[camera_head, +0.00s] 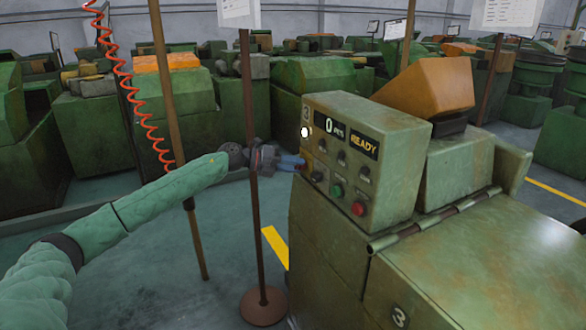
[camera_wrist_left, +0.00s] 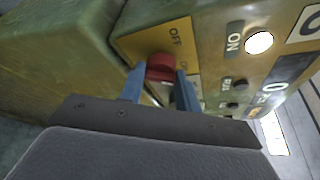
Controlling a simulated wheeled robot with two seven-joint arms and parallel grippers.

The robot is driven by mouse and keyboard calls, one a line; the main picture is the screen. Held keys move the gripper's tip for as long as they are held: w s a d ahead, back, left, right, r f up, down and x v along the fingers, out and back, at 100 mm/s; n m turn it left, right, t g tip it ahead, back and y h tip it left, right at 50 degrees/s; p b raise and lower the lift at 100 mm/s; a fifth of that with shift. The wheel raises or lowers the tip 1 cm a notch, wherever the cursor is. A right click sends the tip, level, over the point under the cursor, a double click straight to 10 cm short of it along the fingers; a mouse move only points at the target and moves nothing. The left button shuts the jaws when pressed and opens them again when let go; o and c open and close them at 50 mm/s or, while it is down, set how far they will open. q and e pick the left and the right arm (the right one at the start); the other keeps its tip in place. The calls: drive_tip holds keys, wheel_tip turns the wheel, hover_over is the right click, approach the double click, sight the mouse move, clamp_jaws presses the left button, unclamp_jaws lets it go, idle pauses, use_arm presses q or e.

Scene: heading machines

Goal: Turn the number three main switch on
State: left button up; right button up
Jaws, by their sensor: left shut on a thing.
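The number three machine's control box (camera_head: 398,160) stands right of centre in the head view. My left gripper (camera_head: 293,162) reaches its left side from the left, partly behind a thin pole. In the left wrist view, the red main switch knob (camera_wrist_left: 160,65) sits on a yellow plate (camera_wrist_left: 132,46) marked OFF. A second marking on the plate is partly hidden. The blue fingers of my left gripper (camera_wrist_left: 160,86) are shut on the knob, one on each side. The fingers hide part of the knob, so I cannot tell its exact angle. My right gripper is out of view.
A round lamp (camera_head: 305,132) glows white; it also shows in the left wrist view (camera_wrist_left: 259,42). The display reads 0 pcs, and a sign (camera_head: 364,145) reads READY. Green (camera_head: 337,190) and red (camera_head: 358,209) buttons are below. A brown pole (camera_head: 254,220) stands before my left wrist.

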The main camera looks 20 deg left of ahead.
use_arm(q)
drive_tip(key=shift+s+d+f+m+y, duration=0.15)
drive_tip(key=shift+m+y, duration=0.25)
drive_tip(key=shift+m, duration=0.3)
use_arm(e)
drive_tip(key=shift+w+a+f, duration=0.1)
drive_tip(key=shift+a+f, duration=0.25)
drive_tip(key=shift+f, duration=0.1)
use_arm(q)
drive_tip(key=shift+m, duration=0.3)
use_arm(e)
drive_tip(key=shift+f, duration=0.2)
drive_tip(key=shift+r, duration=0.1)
use_arm(q)
drive_tip(key=o, duration=1)
drive_tip(key=shift+c, duration=0.2)
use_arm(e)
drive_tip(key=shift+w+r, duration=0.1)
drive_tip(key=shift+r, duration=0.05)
use_arm(q)
drive_tip(key=shift+a, duration=0.2)
